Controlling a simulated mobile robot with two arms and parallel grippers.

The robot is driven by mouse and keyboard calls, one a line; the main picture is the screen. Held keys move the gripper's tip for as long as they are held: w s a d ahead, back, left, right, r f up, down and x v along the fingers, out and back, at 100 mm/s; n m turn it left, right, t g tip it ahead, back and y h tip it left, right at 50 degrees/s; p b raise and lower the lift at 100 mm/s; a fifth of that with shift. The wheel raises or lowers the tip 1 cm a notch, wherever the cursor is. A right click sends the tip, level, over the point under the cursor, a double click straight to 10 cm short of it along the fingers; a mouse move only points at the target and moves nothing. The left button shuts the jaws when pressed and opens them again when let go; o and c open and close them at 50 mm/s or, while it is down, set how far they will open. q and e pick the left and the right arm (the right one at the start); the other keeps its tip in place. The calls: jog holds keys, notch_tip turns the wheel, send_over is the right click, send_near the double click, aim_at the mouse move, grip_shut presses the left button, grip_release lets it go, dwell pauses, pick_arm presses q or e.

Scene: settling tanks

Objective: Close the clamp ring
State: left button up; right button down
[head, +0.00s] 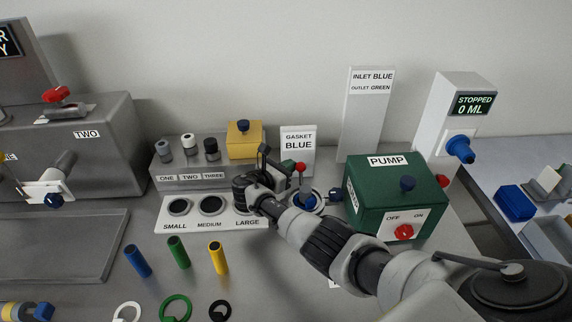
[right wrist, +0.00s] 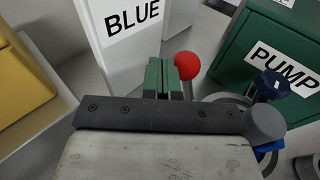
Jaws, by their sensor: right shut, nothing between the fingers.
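The clamp ring (head: 311,206) is a grey ring around a blue fitting, left of the green pump, partly hidden by my right arm. Its lever stands up and ends in a red knob (head: 300,166). In the right wrist view the red knob (right wrist: 187,65) is just right of my green fingertips, and part of the grey ring (right wrist: 226,98) shows behind my gripper. My right gripper (head: 284,168) is shut and empty, close to the knob's left side; whether it touches the knob I cannot tell. My left gripper is not in view.
The green pump (head: 386,190) stands close on the right. The gasket sign (head: 298,148) is just behind the knob. A yellow box (head: 244,140) and the gasket tray (head: 188,222) are to the left. Blue, green and yellow tubes stand in front.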

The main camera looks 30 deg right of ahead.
dwell(0.5)
jog(key=v, duration=1.1)
jog(key=shift+b, duration=0.4)
jog(key=shift+d, duration=0.15)
